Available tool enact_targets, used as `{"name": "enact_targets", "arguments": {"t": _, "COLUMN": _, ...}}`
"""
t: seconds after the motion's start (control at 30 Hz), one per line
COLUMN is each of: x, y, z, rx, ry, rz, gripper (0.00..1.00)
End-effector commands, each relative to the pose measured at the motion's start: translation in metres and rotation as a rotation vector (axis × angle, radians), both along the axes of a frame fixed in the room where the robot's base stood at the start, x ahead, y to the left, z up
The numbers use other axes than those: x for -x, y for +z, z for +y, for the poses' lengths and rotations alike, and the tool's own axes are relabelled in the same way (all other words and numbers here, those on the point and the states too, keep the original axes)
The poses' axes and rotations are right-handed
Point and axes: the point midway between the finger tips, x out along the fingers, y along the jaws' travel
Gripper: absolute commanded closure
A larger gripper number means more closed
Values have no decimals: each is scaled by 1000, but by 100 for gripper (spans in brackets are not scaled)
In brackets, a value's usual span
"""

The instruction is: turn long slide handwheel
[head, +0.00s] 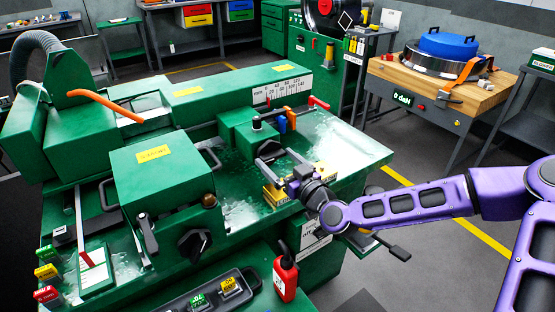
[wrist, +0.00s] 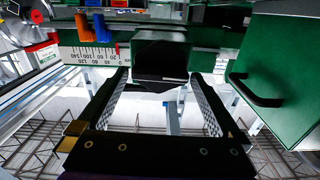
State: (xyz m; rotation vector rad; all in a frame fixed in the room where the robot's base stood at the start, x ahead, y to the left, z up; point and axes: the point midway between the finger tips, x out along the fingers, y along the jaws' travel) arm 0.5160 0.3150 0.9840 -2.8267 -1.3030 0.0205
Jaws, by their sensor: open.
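A grey wheel-like part with a black handle (head: 398,252) sticks out at the machine's front right, partly behind my arm. A dark round knob (head: 195,243) sits on the front of the large green housing at the left. I cannot tell which is the long slide handwheel; neither is clear in the wrist view.
Yellow blocks (head: 272,192) lie by my gripper. A ruler scale (head: 284,90) and orange and blue pieces (head: 291,119) are behind it. A red bottle (head: 285,275) and black tray (head: 212,292) are in front.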

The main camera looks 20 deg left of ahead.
Motion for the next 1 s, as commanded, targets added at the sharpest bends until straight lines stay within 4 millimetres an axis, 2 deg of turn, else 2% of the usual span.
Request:
{"name": "enact_targets", "arguments": {"t": 0.07, "x": 0, "y": 0, "z": 0, "rx": 0, "ry": 0, "rz": 0, "gripper": 0}}
{"name": "enact_targets", "arguments": {"t": 0.43, "x": 0, "y": 0, "z": 0, "rx": 0, "ry": 0, "rz": 0, "gripper": 65}}
{"name": "enact_targets", "arguments": {"t": 0.77, "x": 0, "y": -1, "z": 0, "rx": -30, "ry": 0, "rz": 35, "gripper": 66}}
{"name": "enact_targets", "arguments": {"t": 1.0, "x": 0, "y": -1, "z": 0, "rx": -125, "ry": 0, "rz": 146, "gripper": 66}}
